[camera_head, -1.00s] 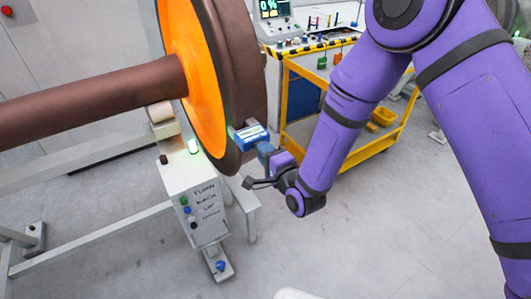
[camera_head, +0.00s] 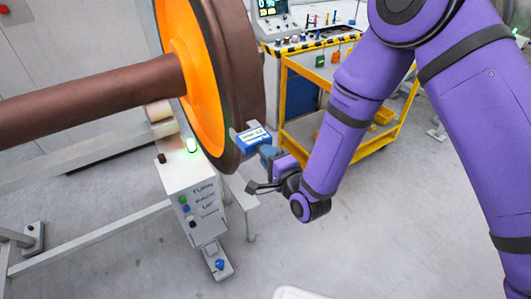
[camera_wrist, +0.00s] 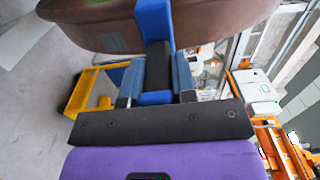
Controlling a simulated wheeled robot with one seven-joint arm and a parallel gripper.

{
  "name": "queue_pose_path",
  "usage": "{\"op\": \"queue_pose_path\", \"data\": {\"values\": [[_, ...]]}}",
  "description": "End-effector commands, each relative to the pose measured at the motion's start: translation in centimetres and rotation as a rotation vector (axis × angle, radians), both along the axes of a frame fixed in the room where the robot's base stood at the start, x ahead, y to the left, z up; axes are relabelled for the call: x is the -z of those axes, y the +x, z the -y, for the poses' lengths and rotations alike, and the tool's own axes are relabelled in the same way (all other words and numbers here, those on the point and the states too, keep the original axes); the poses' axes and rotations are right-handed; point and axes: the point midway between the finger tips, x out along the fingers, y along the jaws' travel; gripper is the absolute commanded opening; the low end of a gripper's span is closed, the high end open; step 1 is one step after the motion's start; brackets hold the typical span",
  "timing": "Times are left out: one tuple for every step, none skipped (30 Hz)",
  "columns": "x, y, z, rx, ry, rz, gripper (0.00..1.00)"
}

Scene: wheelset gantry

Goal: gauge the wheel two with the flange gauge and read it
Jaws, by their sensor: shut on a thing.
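The wheel (camera_head: 235,75) is a large brown disc with an orange inner face, mounted on a brown axle (camera_head: 90,98). The blue flange gauge (camera_head: 252,138) has a pale display whose reading is too small to make out. My gripper (camera_head: 275,160) is shut on the gauge and holds it at the wheel's lower right rim. In the wrist view the gauge (camera_wrist: 154,25) stands up from my gripper (camera_wrist: 157,90) and overlaps the wheel's rim (camera_wrist: 90,14). I cannot tell whether it touches the rim.
A white control box (camera_head: 192,195) with several buttons and a lit green lamp (camera_head: 192,145) stands below the wheel. The floor (camera_head: 370,240) at front right is clear.

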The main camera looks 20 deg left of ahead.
Motion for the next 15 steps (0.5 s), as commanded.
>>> {"op": "queue_pose_path", "data": {"values": [[0.0, -0.2, 0.2, 0.0, 0.0, 0.0, 0.0], [0.0, -0.3, 0.3, 0.0, 0.0, 0.0, 0.0], [0.0, -0.4, 0.5, 0.0, 0.0, 0.0, 0.0], [-0.1, -0.5, 0.6, 0.0, 0.001, 0.001, 0.0], [-0.1, -0.6, 0.7, 0.001, 0.001, 0.001, 0.0], [-0.1, -0.7, 0.9, 0.001, 0.001, 0.001, 0.0], [-0.1, -0.8, 1.0, 0.001, 0.001, 0.001, 0.0], [0.0, -0.9, 1.1, 0.001, 0.001, 0.001, 0.0], [0.0, -1.0, 1.3, 0.001, 0.0, 0.0, 0.0], [0.0, -1.1, 1.4, 0.001, 0.0, 0.0, 0.0], [0.0, -1.2, 1.5, 0.001, 0.0, 0.0, 0.0], [0.0, -1.3, 1.7, 0.001, 0.0, 0.0, 0.0], [0.0, -1.4, 1.8, 0.001, 0.001, 0.001, 0.0], [0.0, -1.5, 1.9, 0.001, 0.001, 0.001, 0.0], [0.0, -1.7, 2.0, 0.001, 0.001, 0.001, 0.0]]}}
